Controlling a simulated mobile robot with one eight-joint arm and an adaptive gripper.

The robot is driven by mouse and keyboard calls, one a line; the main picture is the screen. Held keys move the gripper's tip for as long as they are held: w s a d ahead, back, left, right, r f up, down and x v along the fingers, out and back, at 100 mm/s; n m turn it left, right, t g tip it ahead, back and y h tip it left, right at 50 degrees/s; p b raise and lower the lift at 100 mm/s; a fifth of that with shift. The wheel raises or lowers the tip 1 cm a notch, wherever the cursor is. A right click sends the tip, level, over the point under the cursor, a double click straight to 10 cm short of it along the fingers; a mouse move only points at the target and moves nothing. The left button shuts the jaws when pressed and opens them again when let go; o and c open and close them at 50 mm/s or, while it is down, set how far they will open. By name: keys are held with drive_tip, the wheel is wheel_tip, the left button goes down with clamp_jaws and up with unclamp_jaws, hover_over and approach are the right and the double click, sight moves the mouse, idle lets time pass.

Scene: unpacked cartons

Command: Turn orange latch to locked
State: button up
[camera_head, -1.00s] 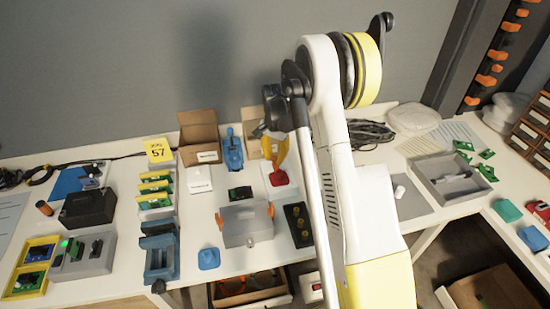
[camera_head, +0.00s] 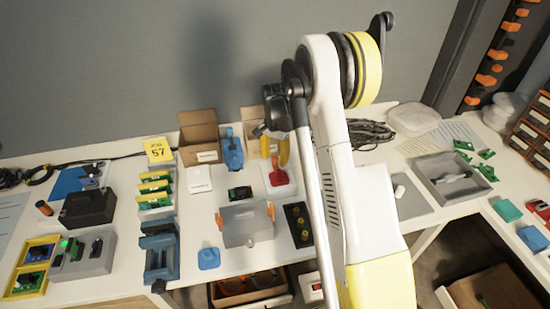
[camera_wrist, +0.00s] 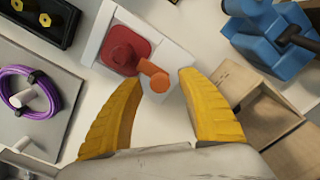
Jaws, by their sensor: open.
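An orange latch lever (camera_wrist: 154,76) sticks out from a rounded red base (camera_wrist: 122,48) on a white plate (camera_wrist: 97,22) in the wrist view. In the head view the red base (camera_head: 278,178) stands on its white plate at mid-table, below my gripper. My gripper (camera_wrist: 161,77) is open, its two yellow fingers on either side of the lever's free end, with a gap visible at each side. In the head view its yellow fingers (camera_head: 284,152) point down just above the red part; the lever itself is hard to make out there.
A blue clamp-like device (camera_head: 231,153) and open cardboard boxes (camera_head: 199,136) stand behind and to the left. A grey box (camera_head: 246,224) with orange side clips (camera_head: 271,211) and a black tray with yellow pieces (camera_head: 298,224) are in front. A purple cable coil (camera_wrist: 28,92) shows in the wrist view.

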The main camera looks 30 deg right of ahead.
sight(274, 159)
wheel_tip(274, 159, up, 12)
idle(0.4)
idle(0.3)
drive_tip(key=s+a+r+n+t, duration=0.3)
drive_tip(key=s+a+r+n, duration=0.3)
drive_tip(key=s+a+r, duration=0.6)
drive_tip(key=s+a+f+n+t, duration=0.1)
drive_tip(key=s+a+n+t, duration=0.1)
drive_tip(key=s, duration=0.5)
drive_tip(key=s+a+f+n+t, duration=0.1)
drive_tip(key=s+a+n, duration=0.3)
drive_tip(key=s, duration=0.4)
drive_tip(key=shift+s+t, duration=0.15)
drive_tip(key=shift+t, duration=0.35)
